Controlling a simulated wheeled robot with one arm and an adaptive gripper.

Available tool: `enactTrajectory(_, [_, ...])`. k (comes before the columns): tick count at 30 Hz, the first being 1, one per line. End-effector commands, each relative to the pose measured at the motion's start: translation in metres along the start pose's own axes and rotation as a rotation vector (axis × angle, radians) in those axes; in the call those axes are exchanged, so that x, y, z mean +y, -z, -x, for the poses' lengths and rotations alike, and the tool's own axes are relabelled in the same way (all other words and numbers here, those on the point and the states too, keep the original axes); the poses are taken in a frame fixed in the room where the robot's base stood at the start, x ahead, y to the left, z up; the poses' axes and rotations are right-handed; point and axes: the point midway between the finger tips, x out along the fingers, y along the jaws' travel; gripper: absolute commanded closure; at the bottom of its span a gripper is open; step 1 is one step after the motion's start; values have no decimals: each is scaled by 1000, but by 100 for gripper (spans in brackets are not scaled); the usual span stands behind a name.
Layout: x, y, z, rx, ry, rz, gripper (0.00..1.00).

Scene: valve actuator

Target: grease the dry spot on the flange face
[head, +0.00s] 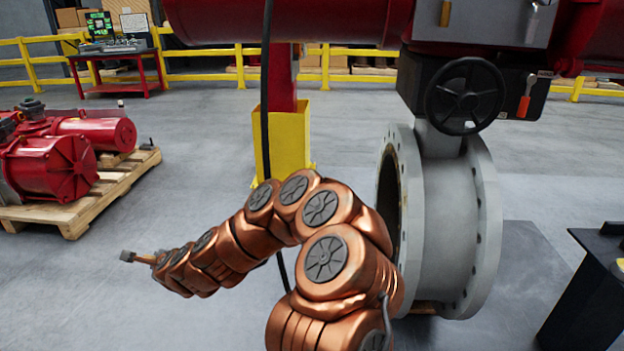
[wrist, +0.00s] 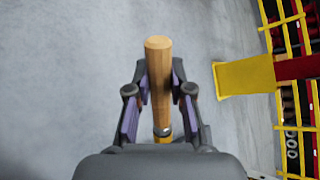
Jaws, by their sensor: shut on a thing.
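In the wrist view my gripper (wrist: 160,104) is shut on a wooden handle (wrist: 159,72). A yellow and metal band shows at the handle's near end. The tool's working end is hidden by the gripper body. In the head view a small grey-tipped brown piece (head: 140,258) sticks out at the arm's far left end; I cannot tell which part it is. The grey valve with its round flange (head: 485,215) stands right of my arm, well apart from the gripper. The left flange face shows only at a steep angle, partly behind my arm. I cannot make out a dry spot.
A black handwheel (head: 466,95) and red actuator (head: 285,20) are above the valve. A yellow-based post (head: 288,140) stands behind my arm. A pallet (head: 75,215) of red actuators is at left, a black stand (head: 590,290) at right. Floor between pallet and arm is clear.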

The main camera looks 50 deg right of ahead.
Motion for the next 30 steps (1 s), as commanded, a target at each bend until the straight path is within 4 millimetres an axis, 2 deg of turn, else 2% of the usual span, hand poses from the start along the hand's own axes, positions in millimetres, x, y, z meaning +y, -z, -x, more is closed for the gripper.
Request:
enactTrajectory(5, [-32,55,-16,65,104,-32,100])
enactTrajectory(9, [-70,110,-24,138,220,-58,100])
enactTrajectory(16, [-136,196,-21,275,420,-86,100])
enactTrajectory(23, [-206,277,2,438,636,-95,100])
enactTrajectory(30, [-277,353,46,646,867,-72,100])
